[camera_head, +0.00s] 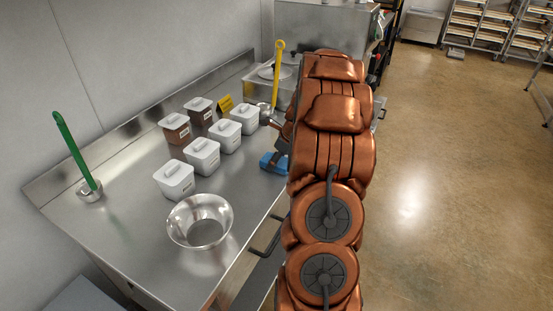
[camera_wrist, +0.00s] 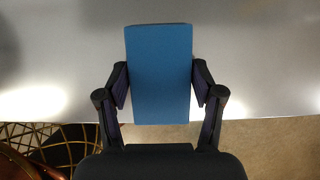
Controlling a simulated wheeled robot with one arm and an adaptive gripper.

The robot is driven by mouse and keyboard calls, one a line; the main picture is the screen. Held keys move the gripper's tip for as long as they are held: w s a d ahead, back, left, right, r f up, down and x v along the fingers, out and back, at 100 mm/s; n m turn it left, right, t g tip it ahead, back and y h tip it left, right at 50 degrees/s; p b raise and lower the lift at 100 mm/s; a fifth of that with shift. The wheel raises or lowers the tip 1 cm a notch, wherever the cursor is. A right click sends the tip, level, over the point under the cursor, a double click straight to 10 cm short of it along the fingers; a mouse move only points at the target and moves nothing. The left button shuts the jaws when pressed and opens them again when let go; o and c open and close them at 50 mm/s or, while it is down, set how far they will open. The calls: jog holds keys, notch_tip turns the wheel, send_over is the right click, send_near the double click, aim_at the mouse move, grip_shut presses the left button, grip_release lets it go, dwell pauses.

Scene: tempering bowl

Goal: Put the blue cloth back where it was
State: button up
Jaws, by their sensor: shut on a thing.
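The blue cloth (camera_wrist: 160,72) is a flat rectangle between the two fingers of my gripper (camera_wrist: 160,95) in the wrist view. My gripper is shut on it, with a finger against each long side. In the head view the blue cloth (camera_head: 272,162) shows at the right edge of the steel counter, beside my copper arm, which hides part of it and most of the gripper. I cannot tell whether the cloth touches the counter or is just above it.
The steel counter (camera_head: 120,235) holds a metal bowl (camera_head: 200,222), several lidded tubs (camera_head: 202,157), a green-handled tool (camera_head: 77,155) at left and a yellow-handled tool (camera_head: 277,75) at the back. Open floor (camera_head: 440,190) lies right.

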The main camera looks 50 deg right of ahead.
jog(key=shift+f, duration=0.15)
jog(key=o, duration=1.1)
jog(key=b+v, duration=0.2)
jog(key=v, duration=1)
jog(key=s+a+r+n+g, duration=0.1)
jog(key=s+a+n+g, duration=0.15)
jog(key=a+n, duration=0.85)
jog(key=s+a+r+n+g, duration=0.1)
jog(key=s+a+n, duration=0.3)
jog(key=a, duration=1.2)
jog(key=s+a+f+n+g, duration=0.1)
jog(key=s+a+n, duration=0.5)
jog(key=s+n, duration=0.2)
jog(key=s+a+f+n+g+h, duration=0.1)
jog(key=s+a+n, duration=0.5)
jog(key=s+n, duration=0.3)
jog(key=shift+s+f+n+g, duration=0.3)
jog(key=shift+s+f+g, duration=0.1)
jog(key=shift+s, duration=0.55)
